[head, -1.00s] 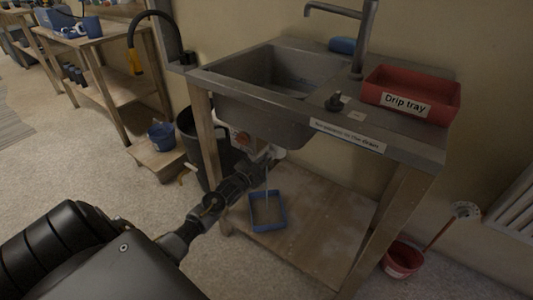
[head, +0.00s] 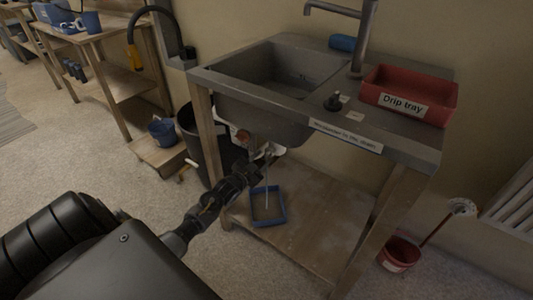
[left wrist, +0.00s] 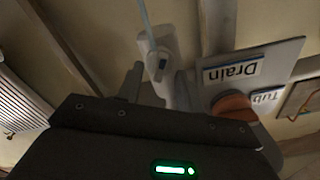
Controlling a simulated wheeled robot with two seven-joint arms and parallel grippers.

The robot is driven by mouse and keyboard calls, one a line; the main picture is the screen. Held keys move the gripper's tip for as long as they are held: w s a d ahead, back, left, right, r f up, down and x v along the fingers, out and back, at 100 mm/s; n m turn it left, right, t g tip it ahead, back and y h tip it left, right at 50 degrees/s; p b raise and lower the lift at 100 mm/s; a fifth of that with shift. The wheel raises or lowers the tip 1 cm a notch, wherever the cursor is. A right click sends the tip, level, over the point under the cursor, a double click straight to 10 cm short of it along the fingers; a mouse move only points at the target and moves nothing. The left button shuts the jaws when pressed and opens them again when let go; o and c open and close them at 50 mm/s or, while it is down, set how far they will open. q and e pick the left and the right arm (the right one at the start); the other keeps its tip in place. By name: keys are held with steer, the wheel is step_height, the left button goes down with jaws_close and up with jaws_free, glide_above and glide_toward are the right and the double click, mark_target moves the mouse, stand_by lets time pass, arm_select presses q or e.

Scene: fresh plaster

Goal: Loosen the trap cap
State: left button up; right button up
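The pale trap fitting (left wrist: 158,52) hangs under the sink and shows ahead of my left gripper in the left wrist view. A thin stream of pale blue water (left wrist: 146,14) runs by it. In the head view the stream (head: 266,190) falls toward the blue tray (head: 268,221) on the lower shelf. My left gripper (head: 264,158) is under the basin at the trap. In the left wrist view its fingers (left wrist: 158,88) stand apart, with a gap beside the pale part; contact is unclear. The cap itself is hard to make out. My right gripper is not in view.
An orange-brown knob (left wrist: 233,106) sits beside the "Drain" label (left wrist: 233,70). The sink basin (head: 275,82) is close above. A red drip tray (head: 408,95) stands on the counter. A dark bin (head: 205,140) stands behind the left leg. A red bucket (head: 398,254) is at right.

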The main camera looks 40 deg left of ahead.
arm_select(q)
steer(key=s+p, duration=0.5)
steer(key=s, duration=0.5)
steer(key=shift+s+d, duration=0.15)
steer(key=shift+s, duration=0.1)
